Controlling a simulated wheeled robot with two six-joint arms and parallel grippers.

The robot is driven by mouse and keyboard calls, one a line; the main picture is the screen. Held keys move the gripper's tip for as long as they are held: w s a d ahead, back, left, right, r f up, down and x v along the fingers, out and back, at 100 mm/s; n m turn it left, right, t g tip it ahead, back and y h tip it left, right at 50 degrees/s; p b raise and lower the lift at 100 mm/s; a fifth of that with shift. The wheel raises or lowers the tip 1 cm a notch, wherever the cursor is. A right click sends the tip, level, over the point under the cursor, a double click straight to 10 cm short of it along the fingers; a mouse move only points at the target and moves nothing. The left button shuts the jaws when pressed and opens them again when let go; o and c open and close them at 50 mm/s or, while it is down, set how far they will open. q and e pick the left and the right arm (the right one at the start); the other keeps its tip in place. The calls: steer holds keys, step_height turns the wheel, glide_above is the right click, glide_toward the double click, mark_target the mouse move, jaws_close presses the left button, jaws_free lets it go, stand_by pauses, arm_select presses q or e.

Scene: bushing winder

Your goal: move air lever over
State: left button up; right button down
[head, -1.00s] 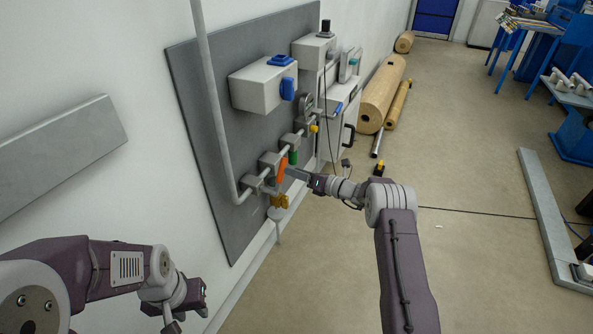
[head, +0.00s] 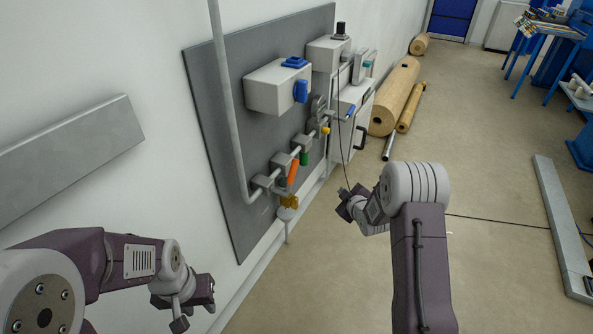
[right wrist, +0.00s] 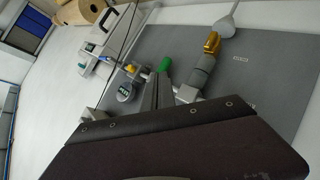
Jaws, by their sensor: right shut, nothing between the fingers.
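An orange lever (head: 293,172) hangs from the pipe run on the grey wall panel (head: 222,110), slightly slanted. I take it for the air lever; no label is readable. A green handle (head: 304,157) is just beyond it, and a yellow fitting (head: 289,202) is below. My right gripper (head: 346,204) is to the right of the orange lever, apart from it, with nothing held. In the right wrist view its shut fingers (right wrist: 156,90) point towards the panel near the green handle (right wrist: 165,64); I cannot make out the orange lever there. My left gripper (head: 185,312) is at lower left, its fingers unclear.
A white box with blue sockets (head: 278,86) and a grey cabinet (head: 350,118) are on the wall above and beyond the levers. A vertical pipe (head: 229,95) runs down the panel. Rolls (head: 394,95) lie further back. The floor right of the panel is open.

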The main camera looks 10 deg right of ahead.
steer(key=s+a+r+n+y, duration=0.5)
steer(key=a+r+n+y, duration=0.15)
steer(key=a+r, duration=0.5)
steer(key=b, duration=0.2)
glide_toward(293, 173)
steer(key=w+a+r, duration=0.1)
steer(key=w+a, duration=0.2)
steer(key=a, duration=0.2)
steer(key=w, duration=0.1)
steer(key=w+d+f, duration=0.1)
steer(key=w+n+b, duration=0.1)
steer(key=shift+d+f+h, duration=0.2)
steer(key=shift+f+h, duration=0.05)
steer(key=shift+h, duration=0.1)
